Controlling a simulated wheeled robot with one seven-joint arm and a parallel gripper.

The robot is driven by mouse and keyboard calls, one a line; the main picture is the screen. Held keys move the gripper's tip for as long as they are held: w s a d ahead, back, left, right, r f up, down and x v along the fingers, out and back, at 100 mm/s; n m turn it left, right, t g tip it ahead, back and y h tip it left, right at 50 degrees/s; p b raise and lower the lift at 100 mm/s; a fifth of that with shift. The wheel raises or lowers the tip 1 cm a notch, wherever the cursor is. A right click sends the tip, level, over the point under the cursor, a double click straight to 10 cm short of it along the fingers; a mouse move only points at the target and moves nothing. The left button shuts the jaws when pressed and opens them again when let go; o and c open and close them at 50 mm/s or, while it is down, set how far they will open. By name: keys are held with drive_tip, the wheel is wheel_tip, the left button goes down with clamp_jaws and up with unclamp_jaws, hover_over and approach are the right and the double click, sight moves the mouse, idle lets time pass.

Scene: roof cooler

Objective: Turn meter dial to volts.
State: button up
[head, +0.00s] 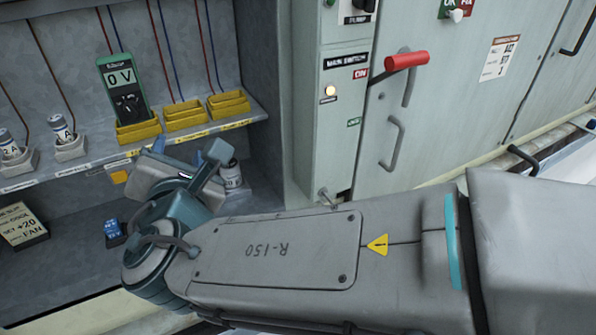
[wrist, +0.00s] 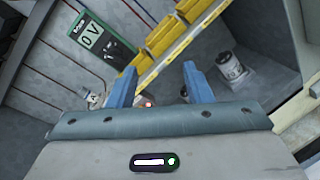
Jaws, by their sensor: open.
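The meter (head: 122,85) is a green-edged black unit standing upright in a yellow holder on the shelf. Its white display reads "0 V". Its dark dial (head: 129,103) sits below the display; its setting is too small to read. The meter also shows tilted at upper left in the wrist view (wrist: 91,40), with its lower part close to the left finger. My gripper (head: 187,160) is below and right of the meter, in front of the shelf. In the wrist view its two blue fingers (wrist: 160,85) are apart with nothing held between them.
Yellow holders (head: 186,115) stand right of the meter. Fuse-like cylinders in sockets (head: 68,143) stand left. A white canister (head: 230,175) is right of my gripper. A cabinet with a red-handled main switch (head: 406,60) is at right. Thin cables hang behind the shelf.

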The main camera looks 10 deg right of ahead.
drive_tip(key=d+f+m+g+h+p, duration=0.1)
drive_tip(key=d+f+m+g+h, duration=0.1)
drive_tip(key=d+m, duration=0.2)
drive_tip(key=d+f+m+g+h+p, duration=0.1)
drive_tip(key=d+f+m+g+h, duration=0.1)
drive_tip(key=d+m, duration=0.3)
drive_tip(key=s+d+f+m+g+h+p, duration=0.1)
drive_tip(key=d+m+g, duration=0.3)
drive_tip(key=d, duration=0.4)
drive_tip(key=shift+d+f+m+h, duration=0.3)
drive_tip(key=shift+f+m+h, duration=0.1)
drive_tip(key=shift+f, duration=0.45)
drive_tip(key=s+d+f+m+g+y, duration=0.4)
drive_tip(key=s+f+m, duration=0.3)
drive_tip(key=m, duration=0.8)
drive_tip(key=shift+s+g+y, duration=0.2)
drive_tip(key=shift+g+y, duration=0.3)
drive_tip(key=shift+g, duration=0.3)
